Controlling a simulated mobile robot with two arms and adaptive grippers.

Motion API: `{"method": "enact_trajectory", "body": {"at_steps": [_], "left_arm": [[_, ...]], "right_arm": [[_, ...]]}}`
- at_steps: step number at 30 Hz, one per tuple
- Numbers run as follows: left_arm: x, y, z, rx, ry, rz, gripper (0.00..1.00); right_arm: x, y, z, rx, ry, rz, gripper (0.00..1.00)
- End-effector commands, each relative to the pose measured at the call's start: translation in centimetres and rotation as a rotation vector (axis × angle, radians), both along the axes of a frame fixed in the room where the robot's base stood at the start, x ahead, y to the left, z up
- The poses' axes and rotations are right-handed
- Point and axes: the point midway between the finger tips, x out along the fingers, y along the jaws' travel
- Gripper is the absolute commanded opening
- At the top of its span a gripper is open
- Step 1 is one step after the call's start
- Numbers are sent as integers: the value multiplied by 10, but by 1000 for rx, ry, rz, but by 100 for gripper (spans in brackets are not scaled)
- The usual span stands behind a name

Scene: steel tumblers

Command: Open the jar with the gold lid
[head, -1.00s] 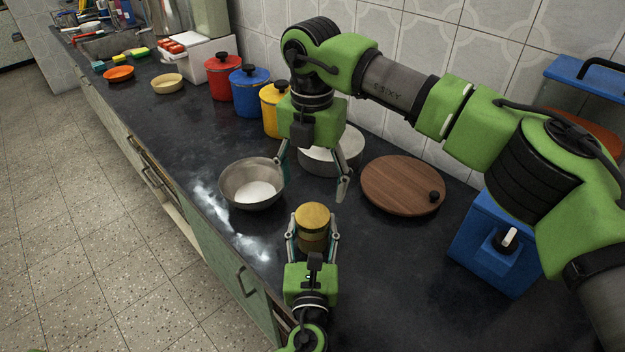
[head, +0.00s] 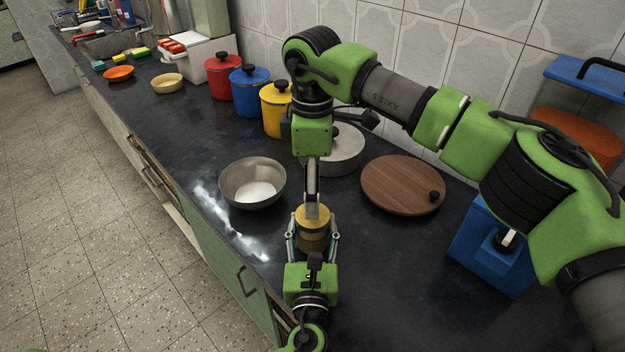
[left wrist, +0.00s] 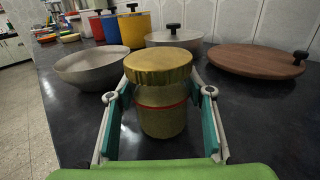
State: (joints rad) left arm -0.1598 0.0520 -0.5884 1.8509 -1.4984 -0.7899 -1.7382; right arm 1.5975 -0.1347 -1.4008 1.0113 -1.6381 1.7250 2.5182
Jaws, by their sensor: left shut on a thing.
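The jar (left wrist: 162,115) is squat, with a red band around its body and the gold lid (left wrist: 158,67) on top. In the head view the jar (head: 313,242) stands near the counter's front edge. My left gripper (head: 313,246) is shut around the jar's body, a finger on each side, below the lid. My right gripper (head: 313,212) points down over the lid and hides part of it in the head view. Its fingers are seen edge-on, one covering the other, so their opening does not show. It does not appear in the left wrist view.
A steel bowl (head: 235,188) stands behind and left of the jar. A lidded pot (head: 345,157) and a round wooden board (head: 395,190) with a black knob are behind right. Red, blue and yellow canisters (head: 272,120) line the wall. A blue box (head: 485,250) stands right.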

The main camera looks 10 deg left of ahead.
Motion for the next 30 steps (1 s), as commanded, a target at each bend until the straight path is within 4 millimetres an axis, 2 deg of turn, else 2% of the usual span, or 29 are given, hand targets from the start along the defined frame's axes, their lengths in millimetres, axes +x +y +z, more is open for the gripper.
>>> {"method": "enact_trajectory", "body": {"at_steps": [6,12,24,28,29,30], "left_arm": [[0,0,-1,0,3,-1,0],[0,0,-1,0,3,-1,0],[0,0,-1,1,2,-1,0],[0,0,-1,0,3,-1,0],[0,0,-1,0,3,-1,0],[0,0,-1,1,2,-1,0]], "right_arm": [[-1,0,-36,-1,4,2,69],[-1,0,-60,-1,3,2,69],[0,0,-67,0,1,4,69],[0,0,-67,0,1,4,36],[0,0,-67,0,1,3,29],[0,0,-67,0,1,3,29]]}}
